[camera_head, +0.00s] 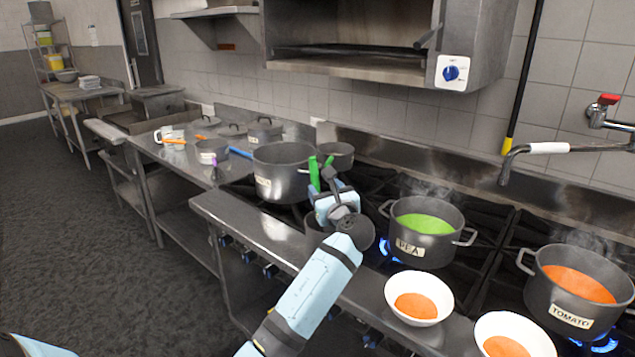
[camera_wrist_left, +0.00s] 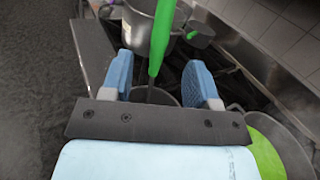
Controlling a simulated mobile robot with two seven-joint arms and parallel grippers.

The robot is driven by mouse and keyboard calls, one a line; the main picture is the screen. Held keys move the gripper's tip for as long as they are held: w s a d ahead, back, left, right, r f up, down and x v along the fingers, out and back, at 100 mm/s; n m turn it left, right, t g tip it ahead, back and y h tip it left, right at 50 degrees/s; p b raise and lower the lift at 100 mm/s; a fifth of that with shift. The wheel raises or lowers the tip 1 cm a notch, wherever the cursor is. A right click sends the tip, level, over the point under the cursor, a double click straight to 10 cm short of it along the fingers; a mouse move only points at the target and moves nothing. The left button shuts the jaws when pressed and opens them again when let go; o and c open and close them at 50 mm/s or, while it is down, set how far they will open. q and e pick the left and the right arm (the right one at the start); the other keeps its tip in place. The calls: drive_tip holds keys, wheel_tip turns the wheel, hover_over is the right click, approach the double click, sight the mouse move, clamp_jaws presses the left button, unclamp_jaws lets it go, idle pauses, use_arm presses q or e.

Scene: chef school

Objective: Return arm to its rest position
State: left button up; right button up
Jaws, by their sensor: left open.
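My left gripper (camera_head: 333,197) is over the stove, between the large grey pot (camera_head: 283,170) and the pot labelled PEA (camera_head: 425,232). Its two blue fingers are apart in the left wrist view (camera_wrist_left: 158,70). A green utensil handle (camera_wrist_left: 155,50) rises between and beyond them; I cannot tell whether it touches either finger. The green handle also shows in the head view (camera_head: 314,174), just behind the gripper. What the handle's lower end rests in is mostly hidden by my gripper. My right gripper is not in view.
The PEA pot with green soup and the TOMATO pot (camera_head: 577,290) steam on the stove. Two white bowls of orange soup, one (camera_head: 419,308) left of the other (camera_head: 512,345), stand on the front ledge. A faucet (camera_head: 560,148) juts out at right. Open floor (camera_head: 90,240) lies left.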

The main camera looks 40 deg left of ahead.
use_arm(q)
drive_tip(key=s+d+f+n+t+h+p, duration=0.1)
drive_tip(key=s+d+f+n+h+p, duration=0.1)
drive_tip(key=s+d+f+h, duration=0.4)
drive_tip(key=s+d+f+n+h+p, duration=0.1)
drive_tip(key=s+d+f+n+h, duration=0.15)
drive_tip(key=f, duration=0.55)
drive_tip(key=s+d+f+n+t+h+p, duration=0.1)
drive_tip(key=s+d+f+h+p, duration=0.15)
drive_tip(key=s+d+f, duration=0.35)
drive_tip(key=s+d+f+n+h+p, duration=0.1)
drive_tip(key=s+d+f+n+h, duration=0.1)
drive_tip(key=s+n, duration=0.3)
drive_tip(key=s+d+f+n+g+h+p, duration=0.1)
drive_tip(key=s+d+f+n+h, duration=0.2)
drive_tip(key=s, duration=0.6)
drive_tip(key=s+d+f+n+h+p, duration=0.2)
drive_tip(key=s+d+f+n, duration=0.1)
drive_tip(key=s+n, duration=0.4)
drive_tip(key=shift+g+h, duration=0.3)
drive_tip(key=shift+h, duration=0.1)
drive_tip(key=shift+d, duration=0.1)
